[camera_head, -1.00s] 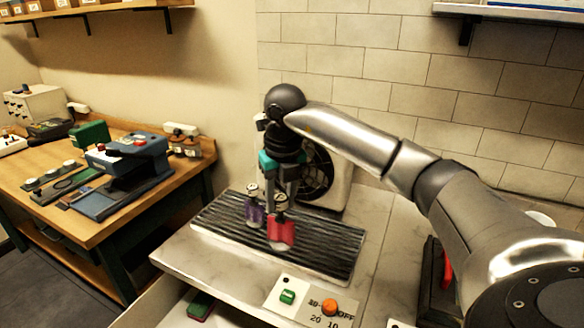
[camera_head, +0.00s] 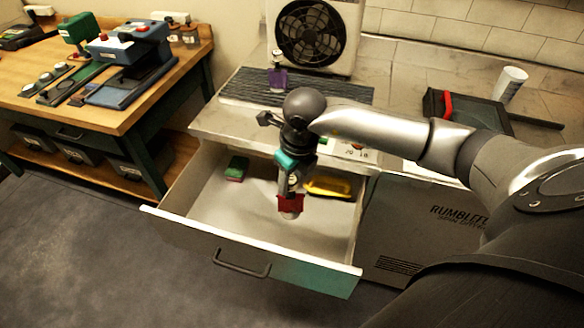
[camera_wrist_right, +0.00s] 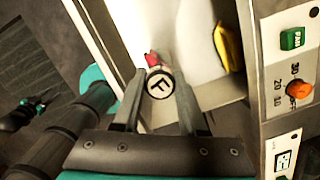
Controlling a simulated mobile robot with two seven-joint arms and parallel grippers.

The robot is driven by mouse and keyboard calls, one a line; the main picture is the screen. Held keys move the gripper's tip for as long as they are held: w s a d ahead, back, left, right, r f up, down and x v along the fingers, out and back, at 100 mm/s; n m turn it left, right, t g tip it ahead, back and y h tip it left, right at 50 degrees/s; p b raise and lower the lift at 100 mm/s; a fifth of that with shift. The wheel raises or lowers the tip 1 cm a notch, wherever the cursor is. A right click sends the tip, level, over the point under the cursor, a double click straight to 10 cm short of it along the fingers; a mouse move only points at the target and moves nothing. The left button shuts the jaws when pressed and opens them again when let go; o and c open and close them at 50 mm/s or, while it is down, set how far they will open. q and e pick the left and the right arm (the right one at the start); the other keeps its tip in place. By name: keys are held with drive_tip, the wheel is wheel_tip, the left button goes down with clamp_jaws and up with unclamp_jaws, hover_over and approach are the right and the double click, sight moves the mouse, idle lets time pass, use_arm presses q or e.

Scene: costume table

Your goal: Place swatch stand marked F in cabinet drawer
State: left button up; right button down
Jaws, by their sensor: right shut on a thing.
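The swatch stand marked F has a red body (camera_head: 290,204), and its round white top with a black F shows in the right wrist view (camera_wrist_right: 160,84). My right gripper (camera_head: 291,186) is shut on it and holds it upright over the drawer. The cabinet drawer (camera_head: 250,247) is pulled open, with a pale inside. The stand's base appears above the drawer floor; the exact gap is unclear. A dark part with teal marks at the left of the right wrist view may be my left gripper (camera_wrist_right: 28,110); its jaws are unclear.
A green and red block (camera_head: 237,168) lies at the drawer's back left, and a yellow item (camera_head: 328,186) at its back right. A purple stand (camera_head: 277,77) is on the ribbed mat (camera_head: 245,88) by a fan (camera_head: 308,35).

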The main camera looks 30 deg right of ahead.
sight(291, 205)
drive_tip(key=shift+w+d+f+b, duration=0.1)
drive_tip(key=shift+f+b, duration=0.5)
drive_tip(key=shift+f, duration=0.3)
wheel_tip(291, 205, down, 14)
drive_tip(key=b, duration=1.1)
drive_tip(key=shift+f+b, duration=0.5)
drive_tip(key=shift+b, duration=0.05)
unclamp_jaws()
idle(0.4)
drive_tip(key=shift+r+p, duration=2.8)
drive_tip(key=shift+r, duration=0.7)
